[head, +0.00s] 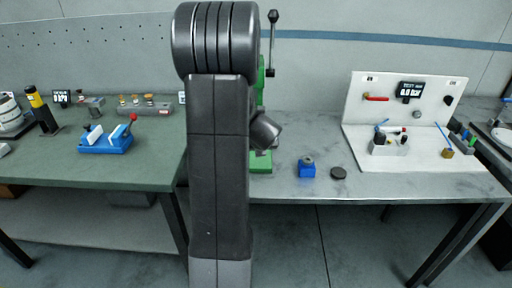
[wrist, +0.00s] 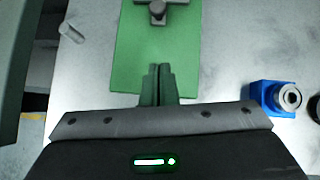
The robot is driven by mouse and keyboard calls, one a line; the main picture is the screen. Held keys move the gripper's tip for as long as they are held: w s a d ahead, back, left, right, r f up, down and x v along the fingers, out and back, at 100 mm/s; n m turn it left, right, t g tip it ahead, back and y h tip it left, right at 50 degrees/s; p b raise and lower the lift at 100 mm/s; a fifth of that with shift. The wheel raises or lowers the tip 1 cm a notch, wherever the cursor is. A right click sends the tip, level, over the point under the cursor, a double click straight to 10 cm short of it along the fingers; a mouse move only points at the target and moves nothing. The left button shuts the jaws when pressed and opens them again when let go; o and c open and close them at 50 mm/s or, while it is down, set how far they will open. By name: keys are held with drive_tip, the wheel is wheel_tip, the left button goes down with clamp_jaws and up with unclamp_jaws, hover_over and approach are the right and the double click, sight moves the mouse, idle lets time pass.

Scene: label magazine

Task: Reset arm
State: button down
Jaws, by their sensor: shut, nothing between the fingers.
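My gripper (wrist: 158,84) shows in the wrist view, with its two fingers together and nothing between them. It points at a green base plate (wrist: 132,45) on the grey table. My arm stands upright across the middle of the head view and hides my gripper and much of the green press (head: 261,162) behind it. A blue block with a round metal part (wrist: 275,97) lies to the right of my gripper, apart from it. The same blue block (head: 307,168) shows in the head view on the right table.
A dark round disc (head: 338,173) lies beside the blue block. A white test panel (head: 390,110) stands at the right. The left table (head: 60,165) holds a blue fixture (head: 106,141) and small parts. A grey cylinder (wrist: 71,33) lies left of the green plate.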

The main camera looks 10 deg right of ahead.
drive_tip(key=shift+v, duration=1)
drive_tip(key=shift+f, duration=0.15)
